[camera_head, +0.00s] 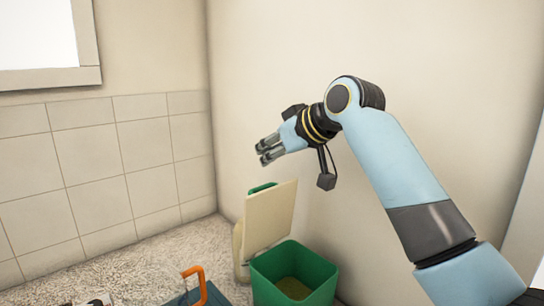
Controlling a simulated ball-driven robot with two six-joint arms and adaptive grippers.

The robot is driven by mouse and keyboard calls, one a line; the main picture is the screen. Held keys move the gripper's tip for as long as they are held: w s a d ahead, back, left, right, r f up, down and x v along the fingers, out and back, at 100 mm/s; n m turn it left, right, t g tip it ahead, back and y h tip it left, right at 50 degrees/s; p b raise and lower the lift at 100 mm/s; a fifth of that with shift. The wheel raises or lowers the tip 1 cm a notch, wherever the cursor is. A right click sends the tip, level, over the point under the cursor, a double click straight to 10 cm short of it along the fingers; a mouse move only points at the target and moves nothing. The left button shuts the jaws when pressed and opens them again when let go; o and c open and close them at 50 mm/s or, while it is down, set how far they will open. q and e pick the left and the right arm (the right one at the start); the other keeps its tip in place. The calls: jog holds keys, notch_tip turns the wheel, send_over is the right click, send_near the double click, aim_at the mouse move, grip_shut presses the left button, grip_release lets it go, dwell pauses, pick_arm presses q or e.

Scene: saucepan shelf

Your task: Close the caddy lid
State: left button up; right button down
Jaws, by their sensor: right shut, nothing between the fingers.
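The caddy (320,272) is a green open-topped bin at the bottom centre, with a brownish floor or contents inside. Its cream lid (270,218) stands raised, nearly upright, at the back left of the bin, so the opening is uncovered. My right gripper (263,152) is in the air above and slightly left of the lid's top edge, pointing left. Its fingers are shut and empty, apart from the lid. My left gripper is not in view.
A cream object (238,245) with a green top (262,188) stands behind the lid, partly hidden. An orange handle (197,279) on a dark blue item is left of the caddy. Walls close in the speckled counter (150,262) behind.

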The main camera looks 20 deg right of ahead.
jog(key=p+x, duration=0.1)
jog(key=x, duration=0.7)
jog(key=s, duration=0.1)
jog(key=s+d+p, duration=0.1)
jog(key=s+f+p, duration=0.1)
jog(key=s, duration=0.1)
jog(key=shift+d, duration=0.35)
jog(key=shift+f, duration=0.1)
